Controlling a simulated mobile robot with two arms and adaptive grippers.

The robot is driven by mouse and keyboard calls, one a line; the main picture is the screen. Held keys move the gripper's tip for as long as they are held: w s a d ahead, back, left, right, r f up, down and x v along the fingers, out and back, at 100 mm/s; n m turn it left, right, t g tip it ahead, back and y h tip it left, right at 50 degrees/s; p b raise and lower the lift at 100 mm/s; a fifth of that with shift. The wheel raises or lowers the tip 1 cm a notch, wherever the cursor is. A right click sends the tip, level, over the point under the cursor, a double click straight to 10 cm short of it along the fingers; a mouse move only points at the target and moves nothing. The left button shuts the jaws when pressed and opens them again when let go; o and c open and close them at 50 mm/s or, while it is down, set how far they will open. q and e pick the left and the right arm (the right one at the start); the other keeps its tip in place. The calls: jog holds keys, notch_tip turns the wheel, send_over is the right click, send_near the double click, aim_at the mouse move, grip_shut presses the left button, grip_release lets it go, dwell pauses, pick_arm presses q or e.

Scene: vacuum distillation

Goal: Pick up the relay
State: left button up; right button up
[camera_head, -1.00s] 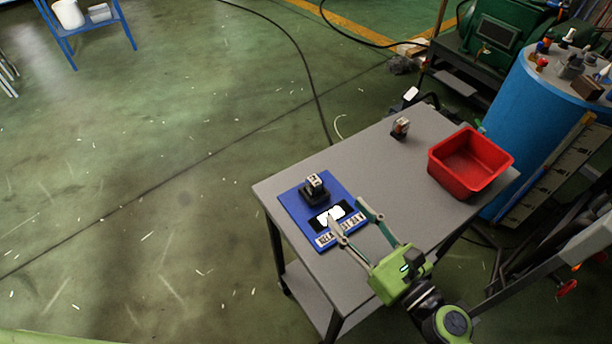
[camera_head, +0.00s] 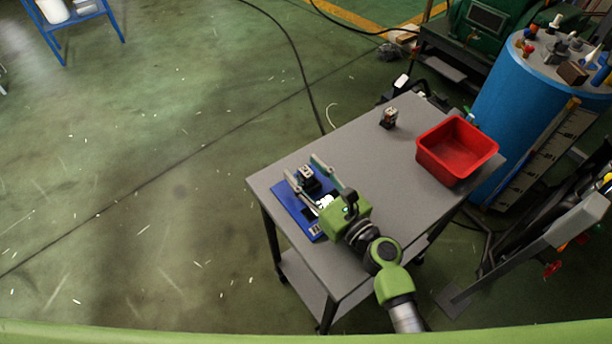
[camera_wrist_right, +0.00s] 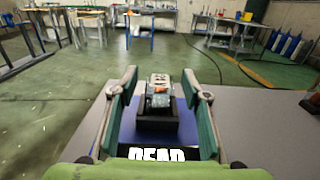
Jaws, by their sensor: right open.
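A small relay with a clear case and pale top (camera_head: 307,171) stands upright in a black socket (camera_wrist_right: 157,123) on the blue test board (camera_head: 283,199). In the right wrist view the relay (camera_wrist_right: 160,92) is centred between the fingers. My right gripper (camera_head: 302,165) is open, its fingers on either side of the relay and socket, with a gap showing on both sides. It also shows in the right wrist view (camera_wrist_right: 160,76). A second, similar relay (camera_head: 389,118) stands alone toward the back of the table. My left gripper is not in view.
The grey table (camera_head: 345,160) has a red bin (camera_head: 457,150) at its right. The table top between the board and the bin is clear. A blue drum (camera_head: 530,100) stands beyond the table on the right. The board's display, partly hidden, reads "DEAD" in the wrist view.

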aim_at(306, 171)
jog(key=c, duration=1.2)
grip_shut()
jog(key=shift+r, duration=0.5)
notch_tip(306, 171, up, 3)
jog(key=shift+f+p, duration=0.2)
jog(key=shift+p, duration=0.8)
jog(key=s+a+r+p, duration=0.1)
jog(key=s+r, duration=0.3)
jog(key=s, duration=0.3)
jog(key=s+r+p, duration=0.2)
jog(key=s+r, duration=0.3)
jog(key=s, duration=0.2)
jog(key=shift+a+r+p, duration=0.3)
jog(key=shift+a, duration=0.05)
